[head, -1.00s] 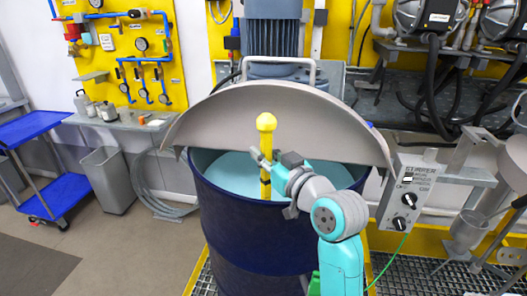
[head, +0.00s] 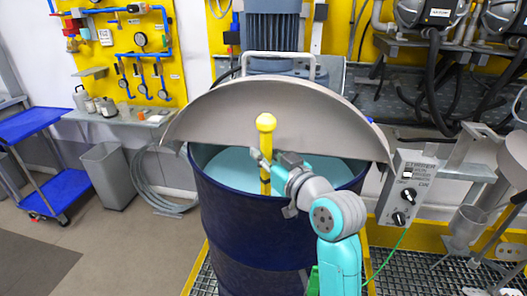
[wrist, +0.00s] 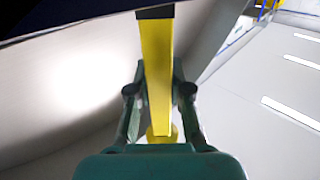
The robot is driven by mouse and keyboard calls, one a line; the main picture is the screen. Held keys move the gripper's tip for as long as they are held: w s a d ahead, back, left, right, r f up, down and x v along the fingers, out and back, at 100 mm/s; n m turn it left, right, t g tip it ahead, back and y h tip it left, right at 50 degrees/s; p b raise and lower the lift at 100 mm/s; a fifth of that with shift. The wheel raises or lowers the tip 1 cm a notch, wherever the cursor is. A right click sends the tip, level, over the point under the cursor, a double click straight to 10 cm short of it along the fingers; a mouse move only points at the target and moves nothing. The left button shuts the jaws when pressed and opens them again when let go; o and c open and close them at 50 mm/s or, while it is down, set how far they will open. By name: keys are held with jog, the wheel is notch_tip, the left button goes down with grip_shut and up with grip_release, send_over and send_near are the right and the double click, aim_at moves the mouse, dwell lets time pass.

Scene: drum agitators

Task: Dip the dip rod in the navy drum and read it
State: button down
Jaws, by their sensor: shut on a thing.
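The navy drum (head: 255,220) stands in the middle of the head view, open at the front, with pale blue liquid (head: 232,168) inside. A grey half-round lid (head: 285,118) stands raised over its back half. The yellow dip rod (head: 266,135) has a ball top and dark bands lower down. It is upright over the drum opening, its lower end in front of the liquid; whether the tip is in the liquid is hidden. My gripper (head: 268,163) is shut on the rod below the ball. In the wrist view the rod (wrist: 157,75) runs between the fingers of my gripper (wrist: 158,85).
A grey stirrer control box (head: 406,187) with knobs stands right of the drum. A motor (head: 272,30) rises behind the lid. A grey bin (head: 109,175) and a blue cart (head: 55,190) stand at the left.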

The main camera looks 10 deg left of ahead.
jog(key=shift+f, duration=0.3)
dwell(0.9)
jog(key=shift+r, duration=0.15)
dwell(0.7)
jog(key=shift+r, duration=0.9)
notch_tip(320, 180, up, 33)
dwell(1.1)
